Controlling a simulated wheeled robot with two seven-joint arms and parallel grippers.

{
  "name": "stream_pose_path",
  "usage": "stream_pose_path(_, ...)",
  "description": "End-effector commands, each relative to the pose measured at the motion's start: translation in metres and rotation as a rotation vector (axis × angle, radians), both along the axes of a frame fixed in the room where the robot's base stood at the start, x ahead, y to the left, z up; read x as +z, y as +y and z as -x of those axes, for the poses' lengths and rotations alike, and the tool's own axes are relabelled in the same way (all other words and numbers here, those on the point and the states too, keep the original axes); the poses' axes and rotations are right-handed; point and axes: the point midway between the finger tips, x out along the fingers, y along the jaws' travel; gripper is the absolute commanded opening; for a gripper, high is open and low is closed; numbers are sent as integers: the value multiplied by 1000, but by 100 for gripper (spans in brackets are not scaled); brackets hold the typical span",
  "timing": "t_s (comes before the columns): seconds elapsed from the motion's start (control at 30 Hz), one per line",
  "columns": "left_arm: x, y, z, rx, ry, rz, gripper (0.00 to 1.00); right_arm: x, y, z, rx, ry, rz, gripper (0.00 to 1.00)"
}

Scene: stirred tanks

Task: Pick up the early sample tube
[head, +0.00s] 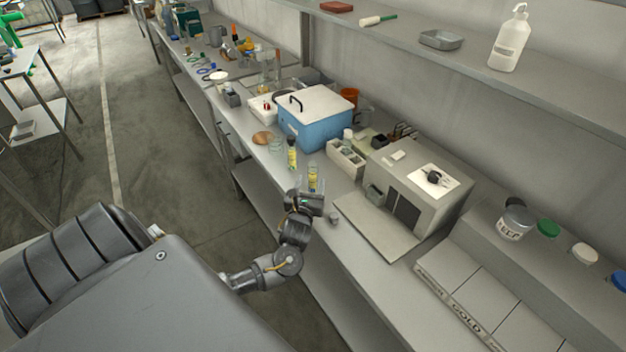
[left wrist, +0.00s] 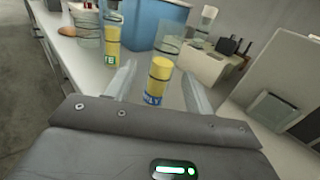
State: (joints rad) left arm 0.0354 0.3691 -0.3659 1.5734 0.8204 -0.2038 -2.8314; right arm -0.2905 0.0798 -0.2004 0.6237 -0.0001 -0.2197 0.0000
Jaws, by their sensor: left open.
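A clear tube with yellow contents and a blue label (left wrist: 158,82) stands upright on the bench between my left gripper's fingertips in the left wrist view. Its label is only partly readable, so I cannot be sure it says early. It also shows in the head view (head: 313,176), just beyond the gripper. My left gripper (left wrist: 160,86) is open around this tube, with a visible space on each side; in the head view the gripper (head: 311,192) partly hides the tube's foot. A second yellow tube (left wrist: 112,38), with a green label ending in "TE", stands farther back left, also in the head view (head: 292,157).
A blue cooler with a white lid (head: 318,125) stands behind the tubes. A glass beaker (head: 275,146) is left of the second tube. A pale box-shaped instrument (head: 425,180) with a lowered door stands to the right. A white rack (head: 345,158) sits between cooler and instrument.

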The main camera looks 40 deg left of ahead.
Motion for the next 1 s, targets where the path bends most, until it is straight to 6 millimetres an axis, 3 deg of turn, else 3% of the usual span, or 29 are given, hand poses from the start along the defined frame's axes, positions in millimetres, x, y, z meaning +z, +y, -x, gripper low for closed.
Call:
stream_pose_path(0.3, -1, 18, -39, 1, -1, 0, 54, 10, -1, 11, 0, 14, 1, 46)
stream_pose_path(0.6, -2, 20, -43, -1, -1, 2, 54, 10, -1, 12, 0, 15, 1, 46)
stream_pose_path(1.0, -2, 20, -42, 0, -2, 1, 4, 10, -1, 11, -1, 15, 2, 46)
